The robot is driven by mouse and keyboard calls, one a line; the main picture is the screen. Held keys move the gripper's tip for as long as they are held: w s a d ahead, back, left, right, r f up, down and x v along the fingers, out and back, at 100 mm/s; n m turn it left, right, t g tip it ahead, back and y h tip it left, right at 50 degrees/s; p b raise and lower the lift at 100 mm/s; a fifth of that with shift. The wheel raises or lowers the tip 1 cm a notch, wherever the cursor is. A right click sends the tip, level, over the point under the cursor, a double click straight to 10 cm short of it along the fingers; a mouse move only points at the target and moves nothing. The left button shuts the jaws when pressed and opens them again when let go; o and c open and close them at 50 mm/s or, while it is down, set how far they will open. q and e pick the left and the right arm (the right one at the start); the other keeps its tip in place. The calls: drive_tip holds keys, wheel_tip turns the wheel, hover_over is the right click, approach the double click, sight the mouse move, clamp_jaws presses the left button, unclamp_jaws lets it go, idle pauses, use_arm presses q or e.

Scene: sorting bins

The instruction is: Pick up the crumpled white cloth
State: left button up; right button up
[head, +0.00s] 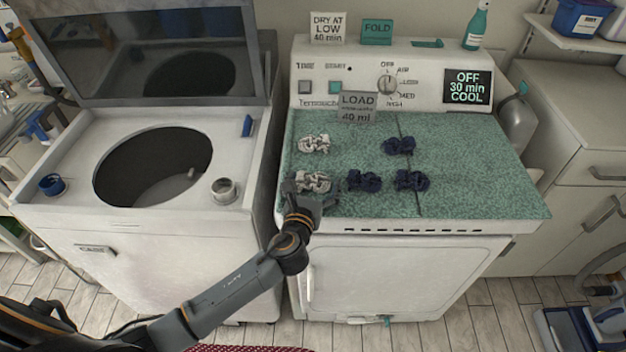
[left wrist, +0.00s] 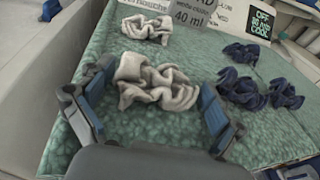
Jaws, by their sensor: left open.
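Two crumpled white cloths lie on the green mat (head: 470,190) on top of the dryer. The nearer white cloth (head: 313,180) is by the mat's front left; the farther one (head: 313,144) lies behind it. My left gripper (head: 312,197) is at the nearer cloth. In the left wrist view my left gripper (left wrist: 152,92) is open, with its blue-padded fingers apart on either side of the nearer white cloth (left wrist: 158,80). The farther white cloth (left wrist: 147,27) is beyond the fingers. My right gripper is not in view.
Crumpled navy cloths (head: 364,181), (head: 411,180) and (head: 399,146) lie to the right on the mat. A LOAD sign (head: 358,106) stands at the back. An open-lidded washer (head: 70,215) is to the left. The mat's right side is clear.

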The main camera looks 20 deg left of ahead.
use_arm(q)
drive_tip(key=shift+s, duration=0.1)
drive_tip(key=c, duration=0.9)
drive_tip(key=shift+o, duration=0.2)
